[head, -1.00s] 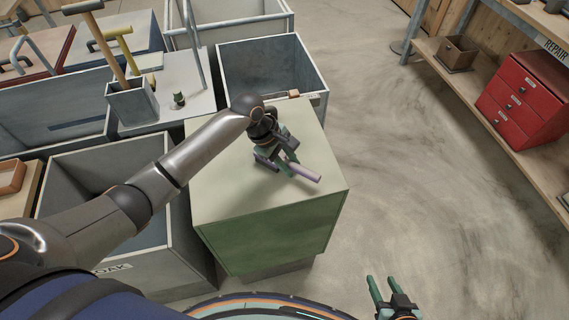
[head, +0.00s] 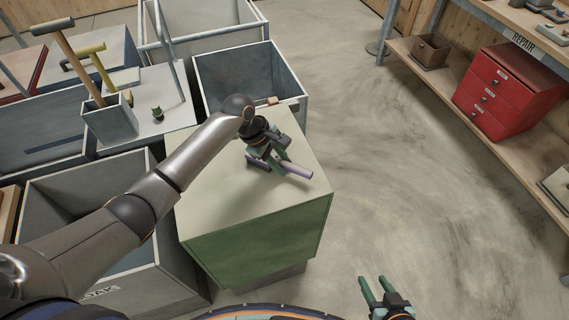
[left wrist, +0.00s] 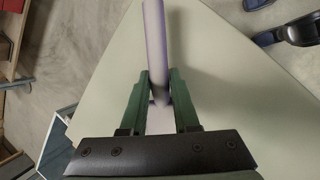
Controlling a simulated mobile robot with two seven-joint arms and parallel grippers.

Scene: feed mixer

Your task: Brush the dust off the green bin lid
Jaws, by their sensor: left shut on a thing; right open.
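The green bin (head: 255,240) stands in front of me with its flat, pale green lid (head: 215,200) on top. I cannot make out separate dust on it. My left gripper (head: 277,163) is low over the lid and shut on a purple rod-like handle (head: 297,171). In the left wrist view the handle (left wrist: 155,40) runs out between the fingers (left wrist: 160,88), over the pale lid (left wrist: 225,80). The working end of this tool is hidden, and I cannot tell if it touches the lid. My right gripper (head: 373,288) is open and empty, low over the floor.
An open grey bin (head: 250,75) stands behind the green bin, and another (head: 85,190) to its left. A red drawer unit (head: 505,92) is on the right shelf. Floor between is clear.

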